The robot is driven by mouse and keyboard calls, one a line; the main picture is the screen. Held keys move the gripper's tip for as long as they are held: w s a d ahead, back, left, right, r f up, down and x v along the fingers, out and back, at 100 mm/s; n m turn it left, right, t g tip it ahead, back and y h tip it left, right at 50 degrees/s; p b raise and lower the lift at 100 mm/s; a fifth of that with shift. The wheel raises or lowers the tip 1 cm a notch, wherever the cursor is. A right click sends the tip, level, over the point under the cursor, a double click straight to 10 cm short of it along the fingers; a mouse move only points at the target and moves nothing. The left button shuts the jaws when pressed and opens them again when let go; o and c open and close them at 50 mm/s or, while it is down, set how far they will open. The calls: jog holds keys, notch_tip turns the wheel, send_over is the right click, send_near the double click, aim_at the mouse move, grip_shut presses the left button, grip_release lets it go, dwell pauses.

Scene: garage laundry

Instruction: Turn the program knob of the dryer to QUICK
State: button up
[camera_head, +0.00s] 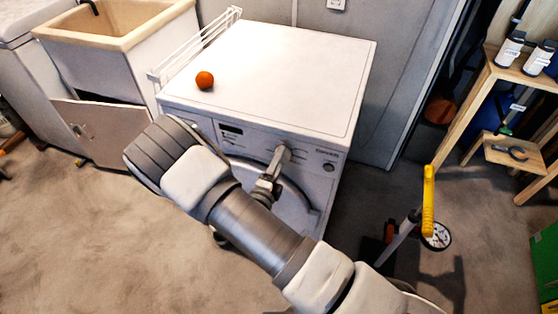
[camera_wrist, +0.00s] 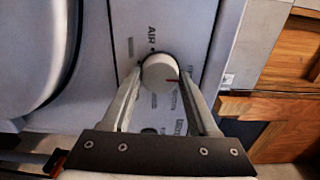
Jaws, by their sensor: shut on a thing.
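The dryer (camera_head: 270,65) is a white front-loading machine with its control panel along the upper front. Its round, pale program knob (camera_wrist: 159,70) is in the wrist view, with a red mark on its rim pointing right and slightly down. The word AIR is printed above the knob; the other labels are too small or partly covered to read. My gripper (camera_wrist: 160,78) is shut on the knob, one finger on each side. In the head view my gripper (camera_head: 278,163) is at the panel and the knob is hidden behind it.
An orange ball (camera_head: 204,80) lies on the dryer top beside a white rack (camera_head: 196,50). A sink cabinet (camera_head: 112,27) stands at left. At right are a wooden shelf (camera_head: 470,108) and a yellow-handled tool (camera_head: 428,200).

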jog(key=shift+f+m+b, duration=0.1)
jog(key=shift+m+b, duration=2.1)
jog(key=shift+m, duration=12.4)
jog(key=o, duration=1.4)
